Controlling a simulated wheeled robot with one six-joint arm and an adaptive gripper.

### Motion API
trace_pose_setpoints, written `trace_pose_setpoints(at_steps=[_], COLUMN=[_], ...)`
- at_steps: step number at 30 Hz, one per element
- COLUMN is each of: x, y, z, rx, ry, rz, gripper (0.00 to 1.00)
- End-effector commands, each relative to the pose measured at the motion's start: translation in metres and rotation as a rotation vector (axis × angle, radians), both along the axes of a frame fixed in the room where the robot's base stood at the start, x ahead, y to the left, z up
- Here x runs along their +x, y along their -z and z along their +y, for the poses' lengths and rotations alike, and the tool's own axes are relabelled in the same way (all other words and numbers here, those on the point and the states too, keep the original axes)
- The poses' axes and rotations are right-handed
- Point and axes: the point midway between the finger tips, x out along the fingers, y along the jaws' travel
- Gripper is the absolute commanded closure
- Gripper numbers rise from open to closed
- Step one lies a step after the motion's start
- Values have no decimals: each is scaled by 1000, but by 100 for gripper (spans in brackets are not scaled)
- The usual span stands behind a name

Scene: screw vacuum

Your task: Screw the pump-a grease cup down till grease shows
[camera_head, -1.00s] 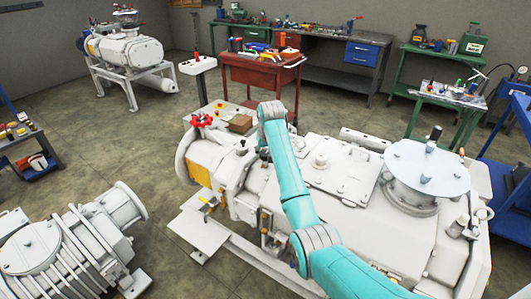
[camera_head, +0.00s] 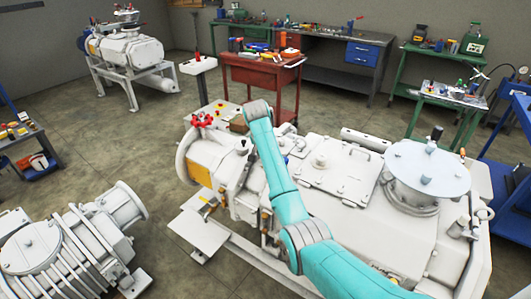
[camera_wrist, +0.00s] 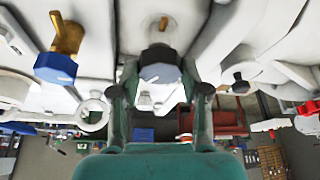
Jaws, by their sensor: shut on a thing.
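In the wrist view my gripper (camera_wrist: 160,103) has one finger on each side of a grey-blue cup-like cap (camera_wrist: 160,73) and is shut on it. A dark brass-coloured stem (camera_wrist: 163,24) shows beyond the cap against the white pump body. No grease can be made out at this size. A second, brighter blue cap (camera_wrist: 56,66) on a brass stem (camera_wrist: 67,32) stands apart to the left. In the head view the white pump (camera_head: 340,190) lies under my arm, and my gripper and the held cap are hidden there.
A red handwheel (camera_head: 202,119) stands at the pump's left end. A red tool cart (camera_head: 260,75) and benches stand behind. Another ribbed white pump (camera_head: 70,245) is at the lower left. Open floor (camera_head: 110,160) lies between them.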

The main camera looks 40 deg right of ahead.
Motion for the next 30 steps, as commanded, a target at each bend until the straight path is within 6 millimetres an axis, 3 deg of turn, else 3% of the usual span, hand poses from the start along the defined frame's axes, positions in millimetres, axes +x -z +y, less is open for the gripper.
trace_pose_setpoints(at_steps=[17, 18, 20, 30], x=[0, 0, 0, 0], y=[0, 0, 0, -1], z=[0, 0, 0, 0], rx=[0, 0, 0, 0], ry=[40, 40, 40, 40], rz=[1, 1, 0, 0], gripper=[89, 46, 31, 29])
